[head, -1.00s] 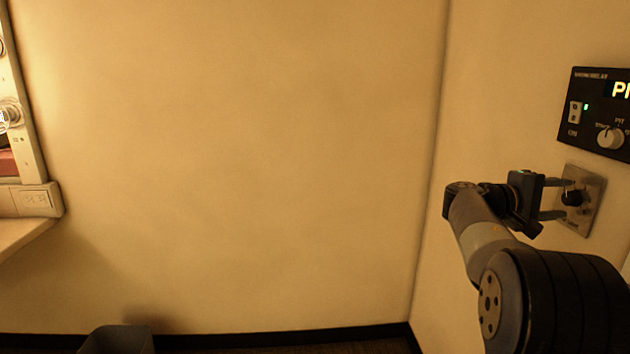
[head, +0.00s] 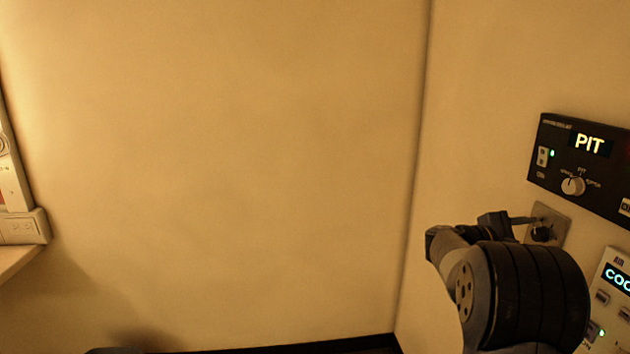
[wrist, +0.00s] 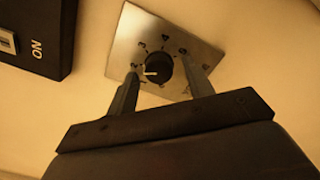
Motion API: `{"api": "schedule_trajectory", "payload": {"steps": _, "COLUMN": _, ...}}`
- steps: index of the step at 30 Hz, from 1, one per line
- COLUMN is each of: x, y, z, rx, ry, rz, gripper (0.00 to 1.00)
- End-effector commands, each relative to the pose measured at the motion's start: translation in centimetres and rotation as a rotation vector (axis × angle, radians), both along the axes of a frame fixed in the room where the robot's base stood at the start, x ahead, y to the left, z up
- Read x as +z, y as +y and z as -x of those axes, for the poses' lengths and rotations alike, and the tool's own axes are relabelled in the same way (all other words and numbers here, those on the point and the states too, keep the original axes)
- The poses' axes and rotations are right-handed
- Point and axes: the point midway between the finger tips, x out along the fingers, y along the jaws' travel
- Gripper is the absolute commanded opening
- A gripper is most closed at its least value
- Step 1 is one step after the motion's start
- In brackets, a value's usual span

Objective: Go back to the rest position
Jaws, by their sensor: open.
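My gripper (head: 528,224) is open in front of a small metal plate (head: 556,217) on the right wall. The plate carries a round black knob (head: 541,233) with numbers around it. In the wrist view my gripper's two fingers (wrist: 160,66) are spread to the left and right of the knob (wrist: 160,69), with visible gaps between them and it. Nothing is held. The white pointer mark on the knob points left. My arm hides the lower finger in the head view.
A black panel (head: 600,150) reading PIT, with a switch and a white knob (head: 573,186), is above the plate. A white panel (head: 607,300) with a lit display is below right. A counter edge (head: 15,260) is at far left. The wall between is bare.

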Motion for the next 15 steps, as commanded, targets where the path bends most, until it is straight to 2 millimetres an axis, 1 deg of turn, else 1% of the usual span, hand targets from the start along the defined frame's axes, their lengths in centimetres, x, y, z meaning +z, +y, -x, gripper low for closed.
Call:
{"api": "schedule_trajectory", "payload": {"steps": 1, "x": 0.5, "y": -0.01, "z": 0.0, "rx": 0.0, "ry": 0.03, "rz": 0.002, "gripper": 0.49}}
{"api": "schedule_trajectory", "payload": {"steps": 15, "x": 0.44, "y": -0.02, "z": 0.07, "rx": 0.0, "ry": 0.296, "rz": 0.023, "gripper": 0.49}}
